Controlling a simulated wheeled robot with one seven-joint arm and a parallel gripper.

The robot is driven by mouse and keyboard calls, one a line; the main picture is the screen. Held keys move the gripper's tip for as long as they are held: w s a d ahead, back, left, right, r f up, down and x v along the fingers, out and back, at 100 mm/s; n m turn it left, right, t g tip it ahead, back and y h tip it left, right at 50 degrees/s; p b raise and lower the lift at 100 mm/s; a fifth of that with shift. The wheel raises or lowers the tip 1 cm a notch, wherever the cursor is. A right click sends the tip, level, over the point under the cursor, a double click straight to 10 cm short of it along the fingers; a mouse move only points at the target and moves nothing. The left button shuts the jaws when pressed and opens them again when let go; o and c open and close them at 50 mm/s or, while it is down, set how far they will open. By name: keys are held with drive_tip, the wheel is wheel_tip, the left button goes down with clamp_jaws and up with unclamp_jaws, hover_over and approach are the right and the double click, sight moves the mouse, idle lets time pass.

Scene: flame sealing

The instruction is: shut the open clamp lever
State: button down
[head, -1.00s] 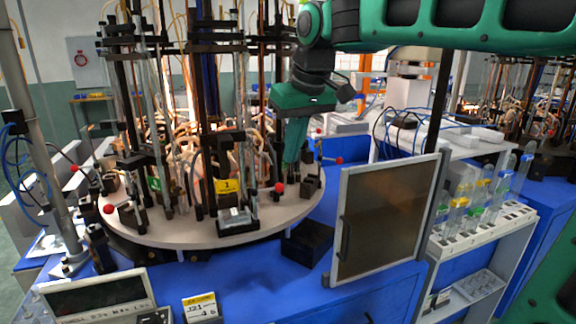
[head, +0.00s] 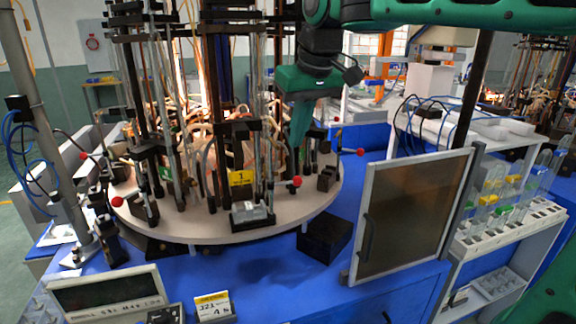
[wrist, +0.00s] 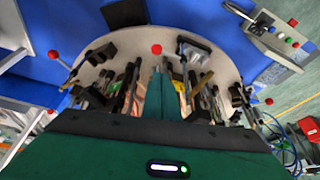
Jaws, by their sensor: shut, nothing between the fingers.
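Several clamps with red-knobbed levers sit around the rim of a round pale turntable (head: 215,226). One red knob (head: 297,182) stands at the front right, beside the clamp with the yellow "1" tag (head: 241,178); another red knob (head: 360,152) sticks outward past the right rim. A third red knob (head: 117,202) is at the left. I cannot tell for certain which lever is the open one. My gripper (head: 297,142) is shut and empty, pointing down above the turntable's right part, behind and above the front-right knob. In the wrist view a red knob (wrist: 156,48) shows just beyond my fingertips (wrist: 158,72).
Tall rods and glass tubes crowd the turntable's middle, close to my gripper. A black box (head: 325,238) lies on the blue bench, beside a framed dark panel (head: 412,218). A display (head: 108,292) and small sign (head: 214,306) stand at the front left.

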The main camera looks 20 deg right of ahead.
drive_tip(key=x, duration=1)
drive_tip(key=shift+d, duration=0.7)
drive_tip(key=shift+w, duration=0.1)
